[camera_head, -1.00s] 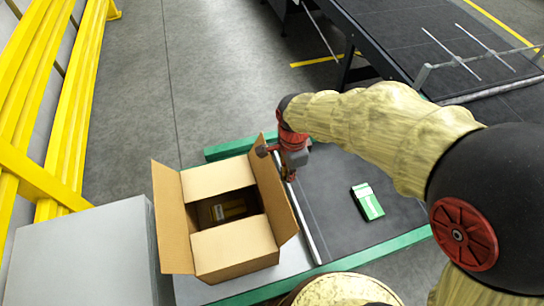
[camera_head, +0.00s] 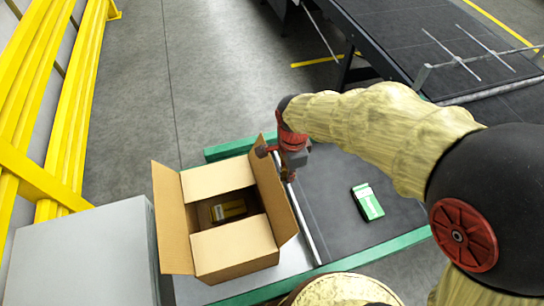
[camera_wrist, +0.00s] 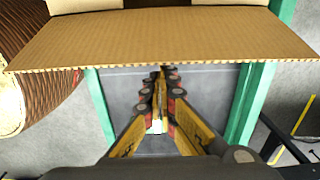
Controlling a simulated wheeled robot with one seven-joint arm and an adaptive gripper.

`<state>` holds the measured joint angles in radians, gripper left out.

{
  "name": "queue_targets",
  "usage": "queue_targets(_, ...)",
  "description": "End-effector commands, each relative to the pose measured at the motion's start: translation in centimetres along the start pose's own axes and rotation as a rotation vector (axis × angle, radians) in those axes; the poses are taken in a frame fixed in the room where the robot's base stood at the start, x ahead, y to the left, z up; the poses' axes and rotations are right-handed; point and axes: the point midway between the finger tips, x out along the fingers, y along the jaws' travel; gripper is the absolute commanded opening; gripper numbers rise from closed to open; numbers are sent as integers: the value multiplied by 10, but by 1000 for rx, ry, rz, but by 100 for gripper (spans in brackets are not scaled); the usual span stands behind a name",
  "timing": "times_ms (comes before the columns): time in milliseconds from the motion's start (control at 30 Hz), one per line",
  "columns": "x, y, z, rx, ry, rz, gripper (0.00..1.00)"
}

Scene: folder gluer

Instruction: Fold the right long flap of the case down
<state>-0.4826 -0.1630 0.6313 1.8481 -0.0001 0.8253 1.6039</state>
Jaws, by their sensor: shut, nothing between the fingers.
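The case (camera_head: 235,252) is an open brown cardboard box. Its near and far short flaps lie folded inward, with a gap between them showing a dark item with a yellow label (camera_head: 229,209) inside. The left long flap (camera_head: 172,218) stands open, leaning outward. The right long flap (camera_head: 273,190) stands up and leans outward to the right. My gripper (camera_head: 290,176) is shut and empty, just outside the right flap near its far end. In the wrist view, the shut fingertips (camera_wrist: 166,78) are at the edge of the right flap (camera_wrist: 165,38); I cannot tell whether they touch it.
The case stands on a grey surface with green rails (camera_head: 375,247). A green and white box (camera_head: 367,202) lies on the dark belt to the right. A grey cabinet (camera_head: 85,255) stands close on the left, with yellow rails (camera_head: 75,110) behind it.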

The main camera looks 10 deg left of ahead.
Motion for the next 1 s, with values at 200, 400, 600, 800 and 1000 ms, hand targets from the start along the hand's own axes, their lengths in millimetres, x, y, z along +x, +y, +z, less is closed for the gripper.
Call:
queue_targets(200, 0, 0, 21, -4, 0, 0, 0)
queue_targets(400, 0, 0, 43, -4, 0, 0, 0)
queue_targets(600, 0, 0, 64, -3, 0, 0, 0)
queue_targets(800, 0, 0, 74, -1, 0, 0, 0)
queue_targets(1000, 0, 0, 74, 0, 0, 0, 0)
